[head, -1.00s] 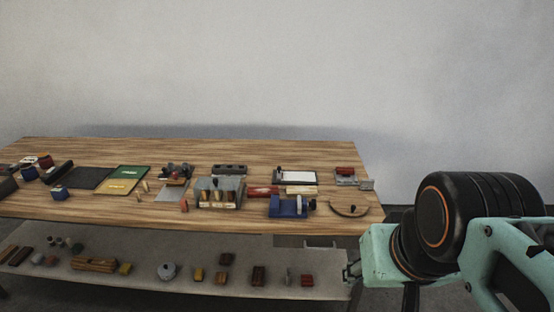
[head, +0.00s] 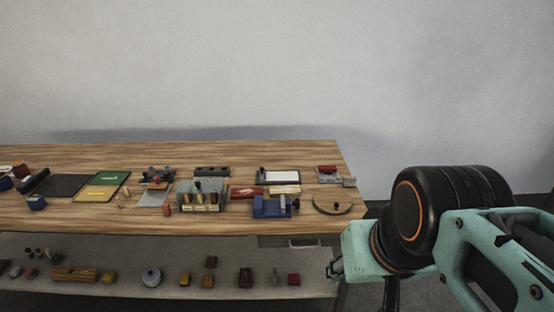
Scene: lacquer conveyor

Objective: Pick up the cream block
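A small pale, cream-coloured block (head: 285,189) lies on the wooden workbench (head: 240,156), right of the middle. It sits between a red block on its left and a round wooden piece on its right, behind a blue vise. It is too small to make out in detail. My gripper (head: 334,268) shows only as a small dark part at the left end of my mint-green arm. It is low, in front of the bench's right end and well away from the block. Its fingers are too small and hidden to read.
Around the block are the blue vise (head: 272,206), the red block (head: 246,192), a white pad in a dark tray (head: 279,177) and the round wooden piece (head: 332,204). A grey lower shelf (head: 215,260) holds several small blocks. The bench's back strip is clear.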

